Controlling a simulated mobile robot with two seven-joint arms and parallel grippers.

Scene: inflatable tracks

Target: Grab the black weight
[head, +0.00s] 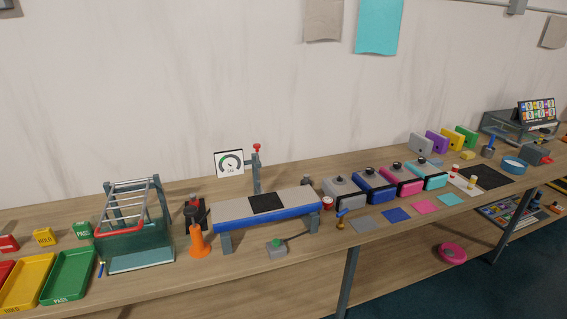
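I cannot tell for certain which thing is the black weight. A dark upright object (195,212) with a red part stands behind the orange cone-like stand (199,242). A small dark object (307,182) sits behind the right end of the grey and blue raised platform (225,213); it is too small to make out. A flat black pad (266,203) lies on that platform. Black knobs top the row of coloured boxes, such as the grey one (341,190). Neither of my grippers shows in the head view.
The long wooden workbench (310,248) runs along the wall. A dial gauge (230,163) stands behind the platform.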

